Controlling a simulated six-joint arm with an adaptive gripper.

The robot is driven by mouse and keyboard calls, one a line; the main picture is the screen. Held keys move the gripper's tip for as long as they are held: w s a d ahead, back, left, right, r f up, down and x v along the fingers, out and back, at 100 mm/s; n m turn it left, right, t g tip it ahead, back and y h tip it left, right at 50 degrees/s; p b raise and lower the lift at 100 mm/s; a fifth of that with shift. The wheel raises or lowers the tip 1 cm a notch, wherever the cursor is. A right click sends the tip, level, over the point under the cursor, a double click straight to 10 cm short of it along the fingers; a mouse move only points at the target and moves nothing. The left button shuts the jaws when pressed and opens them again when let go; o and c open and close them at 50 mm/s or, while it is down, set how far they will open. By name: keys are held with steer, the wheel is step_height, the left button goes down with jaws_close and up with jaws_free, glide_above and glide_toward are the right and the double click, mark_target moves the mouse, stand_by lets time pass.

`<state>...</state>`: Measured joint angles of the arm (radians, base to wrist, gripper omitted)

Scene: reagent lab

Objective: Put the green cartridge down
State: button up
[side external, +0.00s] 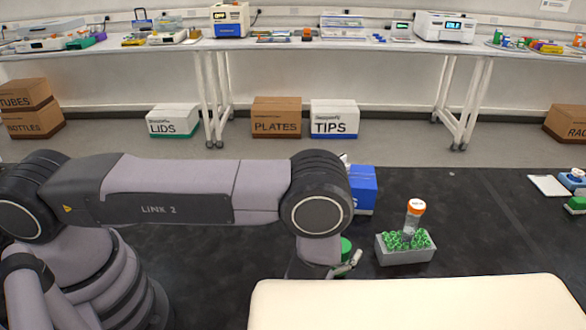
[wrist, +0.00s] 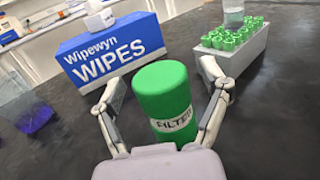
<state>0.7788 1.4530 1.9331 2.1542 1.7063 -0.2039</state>
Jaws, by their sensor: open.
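The green cartridge (wrist: 163,92), with a white label reading FILTER, stands upright in the middle of the wrist view. In the side view only a small green part of it (side external: 346,246) shows behind my arm. My gripper (wrist: 164,95) is open, with one finger on each side of the cartridge. A gap shows between the cartridge and each finger. The cartridge seems to stand on the black bench top (wrist: 270,130), but its base is hidden behind my wrist, so contact is not seen.
A blue WIPES box (wrist: 110,48) stands just behind the left finger. A grey rack with green caps (side external: 405,256) and an orange-capped tube (side external: 414,216) stands to the right. A clear container with purple contents (wrist: 28,108) is at far left. A cream surface (side external: 410,305) fills the side view's front.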

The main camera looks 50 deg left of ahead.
steer(key=shift+s+r, duration=0.1)
steer(key=shift+r, duration=0.05)
steer(key=s, duration=0.2)
steer(key=shift+s+d, duration=0.35)
steer(key=w+a+r+n+g+y, duration=0.15)
steer(key=a+r+n+y, duration=0.35)
steer(key=r, duration=0.5)
steer(key=a+r+n+g+y, duration=0.35)
steer(key=a+r, duration=0.25)
steer(key=r, duration=0.3)
steer(key=s+a+r+n+g+y, duration=0.2)
steer(key=s+a+r+n+g, duration=0.45)
steer(key=a+n, duration=0.25)
steer(key=s+a+r+n+g+h, duration=0.3)
steer(key=s+n, duration=0.2)
steer(key=s, duration=0.1)
steer(key=s+a+r+n+g+h, duration=0.25)
steer(key=s+n+h, duration=0.2)
steer(key=s, duration=0.25)
steer(key=s+d+r+n+t+h, duration=0.4)
steer(key=s+d+n+t+h, duration=0.1)
steer(key=d+n+h, duration=0.1)
steer(key=shift+s+r+n, duration=0.4)
